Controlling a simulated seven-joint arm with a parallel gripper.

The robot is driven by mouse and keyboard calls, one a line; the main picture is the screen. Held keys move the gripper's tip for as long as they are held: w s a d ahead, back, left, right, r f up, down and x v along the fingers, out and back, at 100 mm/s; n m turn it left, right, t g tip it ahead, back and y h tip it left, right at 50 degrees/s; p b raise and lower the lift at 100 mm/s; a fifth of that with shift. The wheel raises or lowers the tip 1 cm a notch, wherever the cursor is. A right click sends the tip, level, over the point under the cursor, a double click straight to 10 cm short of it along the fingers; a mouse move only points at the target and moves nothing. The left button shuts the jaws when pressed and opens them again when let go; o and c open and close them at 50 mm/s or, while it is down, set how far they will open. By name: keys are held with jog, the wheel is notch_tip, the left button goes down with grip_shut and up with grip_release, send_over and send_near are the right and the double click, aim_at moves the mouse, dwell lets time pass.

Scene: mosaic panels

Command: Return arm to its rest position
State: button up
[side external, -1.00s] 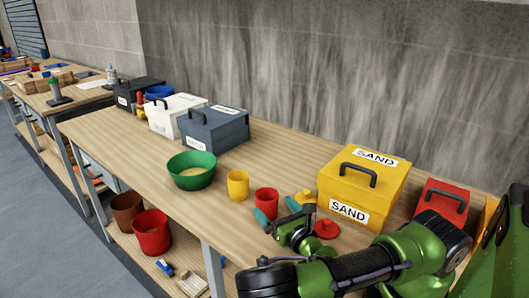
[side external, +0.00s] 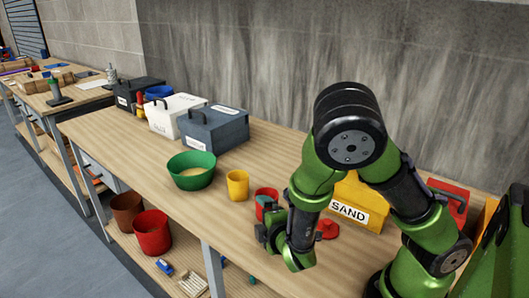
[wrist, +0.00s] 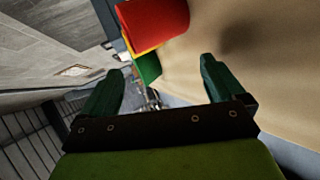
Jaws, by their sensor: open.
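My gripper (side external: 271,208) is open and empty in the side external view, near the front edge of the workbench (side external: 130,140). Its teal fingers stand wide apart in the wrist view (wrist: 165,88), with nothing between them. My green arm is folded with its elbow raised high at the right. A red cup (side external: 268,192) is just behind the gripper and partly covered by a finger; it also shows in the wrist view (wrist: 158,22). I cannot tell whether they touch.
A yellow cup (side external: 238,186) and green bowl (side external: 191,172) stand left of the red cup. The yellow sand box (side external: 363,205), red toolbox (side external: 455,200) and red lid (side external: 327,230) are partly behind my arm. Grey (side external: 214,130) and white (side external: 172,115) toolboxes stand farther back.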

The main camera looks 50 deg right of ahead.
jog(key=a+m+y, duration=0.1)
jog(key=m, duration=0.1)
jog(key=a+r+m+g+y, duration=0.1)
jog(key=m+y, duration=0.1)
jog(key=w+a+r+m+g+y, duration=0.1)
jog(key=m, duration=0.1)
jog(key=shift+a+r+y, duration=0.1)
jog(key=shift+a+y, duration=0.2)
jog(key=shift+a, duration=0.1)
jog(key=s+a+r+m+g+y, duration=0.1)
jog(key=s+r+m+y, duration=0.2)
jog(key=r, duration=0.4)
jog(key=s+a+r+m+y, duration=0.1)
jog(key=s+r+m+y, duration=0.2)
jog(key=r, duration=0.3)
jog(key=s+d+r+m, duration=0.1)
jog(key=s+r, duration=0.1)
jog(key=s, duration=0.2)
jog(key=s+d+r+m+g+h, duration=0.1)
jog(key=s+d+r, duration=0.1)
jog(key=s, duration=0.2)
jog(key=shift+d+r+m+h, duration=0.25)
jog(key=shift+r+m+h, duration=0.05)
jog(key=shift+r+m, duration=0.1)
